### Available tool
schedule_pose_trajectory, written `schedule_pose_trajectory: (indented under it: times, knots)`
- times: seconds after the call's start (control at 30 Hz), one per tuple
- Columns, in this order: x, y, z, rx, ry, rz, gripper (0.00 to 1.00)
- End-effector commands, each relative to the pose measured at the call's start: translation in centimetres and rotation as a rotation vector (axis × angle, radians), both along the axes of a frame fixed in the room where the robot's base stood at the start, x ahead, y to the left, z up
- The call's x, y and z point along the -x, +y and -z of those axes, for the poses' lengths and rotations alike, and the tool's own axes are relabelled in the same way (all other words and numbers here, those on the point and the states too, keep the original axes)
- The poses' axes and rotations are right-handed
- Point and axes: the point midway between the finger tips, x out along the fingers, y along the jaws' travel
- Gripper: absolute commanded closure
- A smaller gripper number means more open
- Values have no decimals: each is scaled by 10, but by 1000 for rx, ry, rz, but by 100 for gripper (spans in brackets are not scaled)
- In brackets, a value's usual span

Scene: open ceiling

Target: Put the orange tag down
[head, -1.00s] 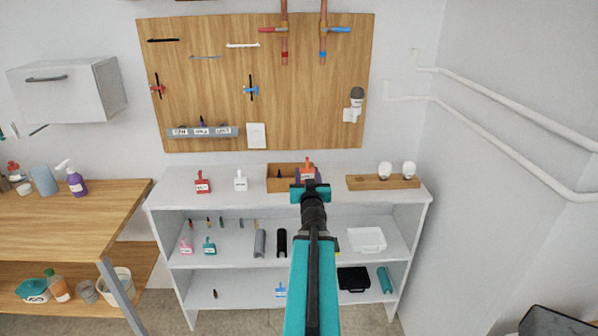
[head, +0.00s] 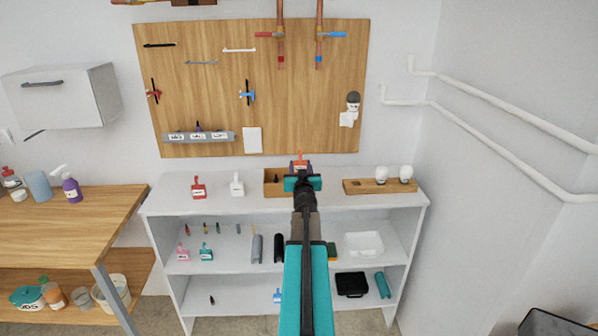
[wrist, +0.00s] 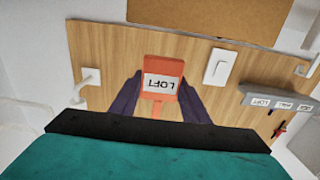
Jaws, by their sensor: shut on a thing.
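The orange tag (wrist: 162,68) carries a white label reading LOFT, upside down in the wrist view. My gripper (wrist: 160,98) is shut on it, with a dark purple finger on each side. In the head view only a small orange part of the tag (head: 300,156) shows above my gripper (head: 301,168); the rest is hidden behind the gripper. The tag appears in front of the pegboard, near the wooden box (head: 271,190) on the shelf top. The gap between tag and shelf is hard to judge.
A red tag (head: 198,187) and a white tag (head: 237,184) stand on the white shelf unit (head: 160,203). A wooden block (head: 361,187) holds two white bulbs. A grey labelled rail (head: 199,138) is on the pegboard (head: 215,105). Shelf top between white tag and box is narrow.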

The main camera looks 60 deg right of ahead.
Motion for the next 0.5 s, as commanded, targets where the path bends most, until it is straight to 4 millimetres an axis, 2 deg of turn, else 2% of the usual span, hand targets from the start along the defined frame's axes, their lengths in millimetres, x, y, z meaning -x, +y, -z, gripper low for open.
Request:
schedule_pose_trajectory:
  times: [0.2, 0.5]
  knots:
    - [-16, -19, 2, 1, 1, 0, 80]
    - [-22, -26, 3, 0, 0, 0, 80]
